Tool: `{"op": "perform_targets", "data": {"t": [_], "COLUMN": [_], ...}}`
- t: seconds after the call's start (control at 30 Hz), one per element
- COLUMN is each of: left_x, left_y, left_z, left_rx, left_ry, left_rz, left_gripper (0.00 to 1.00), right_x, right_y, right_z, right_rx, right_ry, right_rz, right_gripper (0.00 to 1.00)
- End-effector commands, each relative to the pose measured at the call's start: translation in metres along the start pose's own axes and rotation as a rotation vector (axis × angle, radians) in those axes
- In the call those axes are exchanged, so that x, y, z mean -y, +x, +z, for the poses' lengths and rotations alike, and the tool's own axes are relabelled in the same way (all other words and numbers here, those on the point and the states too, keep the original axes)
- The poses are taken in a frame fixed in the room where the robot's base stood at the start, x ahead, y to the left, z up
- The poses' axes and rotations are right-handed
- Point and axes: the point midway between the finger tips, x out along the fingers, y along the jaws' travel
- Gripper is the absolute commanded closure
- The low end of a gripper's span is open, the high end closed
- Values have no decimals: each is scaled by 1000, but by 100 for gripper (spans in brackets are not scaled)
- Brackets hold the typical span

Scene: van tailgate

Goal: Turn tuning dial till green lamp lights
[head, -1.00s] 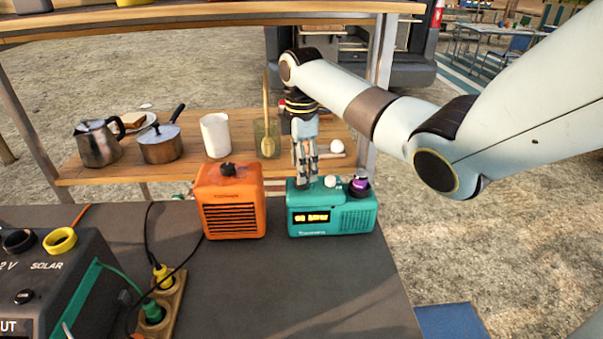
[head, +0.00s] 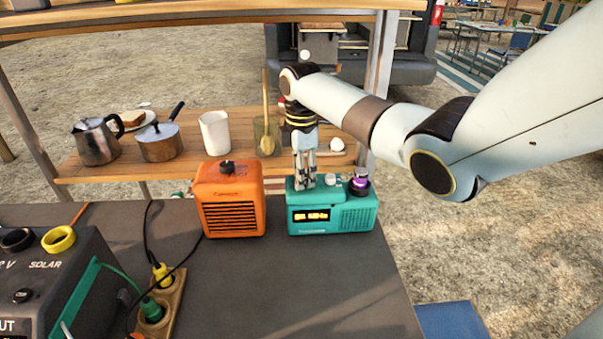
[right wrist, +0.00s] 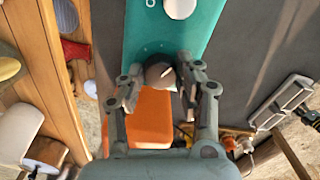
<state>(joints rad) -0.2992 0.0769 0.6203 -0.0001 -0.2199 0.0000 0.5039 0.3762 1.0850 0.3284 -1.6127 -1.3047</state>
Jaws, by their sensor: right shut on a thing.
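The teal radio (head: 350,217) stands on the dark table, with a lit amber display (head: 311,216) on its front. The display text is too blurred to read. My right gripper (head: 305,186) points down at the left end of the radio's top. In the right wrist view its fingers close from both sides on a dark round dial (right wrist: 160,73) with a pale mark. The head view hides this dial behind the fingers. A white knob (head: 330,180) and a purple-and-black knob (head: 360,183) sit farther right on the radio. I see no lit green lamp. My left gripper is not in view.
An orange box (head: 230,212) with a black knob stands close left of the radio. A power unit (head: 60,280) and a socket strip with cables (head: 165,300) are at the left. A wooden shelf (head: 100,172) behind holds pots and a white mug. The table's front middle is clear.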

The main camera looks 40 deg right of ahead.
Motion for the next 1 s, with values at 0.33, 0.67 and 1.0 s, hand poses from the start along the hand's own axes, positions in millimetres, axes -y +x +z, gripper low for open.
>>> {"op": "perform_targets", "data": {"t": [0.33, 0.67, 1.0], "left_x": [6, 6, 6], "left_y": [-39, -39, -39], "left_z": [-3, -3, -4], "left_rx": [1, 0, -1], "left_ry": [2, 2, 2], "left_rz": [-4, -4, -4], "left_gripper": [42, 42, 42], "right_x": [0, 0, 0], "right_y": [-5, 0, 0], "right_z": [0, 0, 0], "right_rx": [0, 0, 0], "right_ry": [263, 322, 321], "right_rz": [-3, 0, 0], "right_gripper": [99, 99, 43]}}
